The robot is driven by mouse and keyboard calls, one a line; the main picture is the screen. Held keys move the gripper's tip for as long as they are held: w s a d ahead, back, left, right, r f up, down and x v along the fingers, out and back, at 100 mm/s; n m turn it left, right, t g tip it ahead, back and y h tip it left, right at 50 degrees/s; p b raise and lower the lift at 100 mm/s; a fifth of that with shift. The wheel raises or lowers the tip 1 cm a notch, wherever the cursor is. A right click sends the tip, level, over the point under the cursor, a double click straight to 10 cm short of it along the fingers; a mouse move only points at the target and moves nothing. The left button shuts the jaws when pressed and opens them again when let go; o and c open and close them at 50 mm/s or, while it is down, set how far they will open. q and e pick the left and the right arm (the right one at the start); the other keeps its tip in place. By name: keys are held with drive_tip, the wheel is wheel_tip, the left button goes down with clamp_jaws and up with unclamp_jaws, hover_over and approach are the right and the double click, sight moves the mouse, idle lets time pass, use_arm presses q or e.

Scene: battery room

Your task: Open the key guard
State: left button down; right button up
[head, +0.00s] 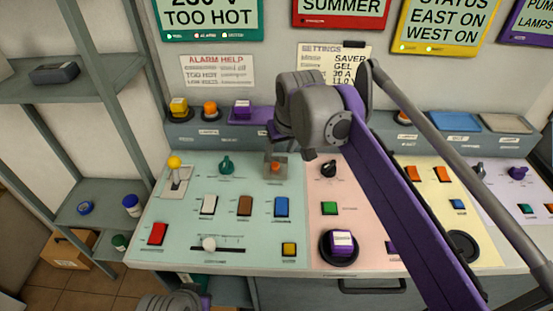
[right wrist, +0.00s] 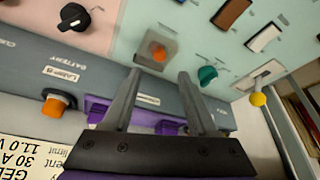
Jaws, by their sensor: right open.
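The likely key guard (head: 275,165) is a small clear box over an orange knob on the pale green panel. It looks closed over the knob. It also shows in the right wrist view (right wrist: 158,47), just beyond the fingertips. My right gripper (right wrist: 160,73) is open, with nothing between its fingers, pointing toward the guard and apart from it. In the head view my purple right arm and grey wrist hide most of this gripper, just right of and behind the guard. Part of my left arm shows at the bottom edge; its gripper is not visible.
A green knob (head: 226,165) and a yellow-topped lever (head: 174,164) stand left of the guard; a black knob (head: 328,169) stands right. Several rocker switches lie in front. Behind, a grey ledge (head: 190,130) carries buttons and a purple block (head: 242,108).

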sight(276, 164)
drive_tip(key=x, duration=0.7)
drive_tip(key=shift+w+f+b, duration=0.2)
drive_tip(key=shift+f+b, duration=0.1)
drive_tip(key=shift+b, duration=0.1)
clamp_jaws()
idle(0.9)
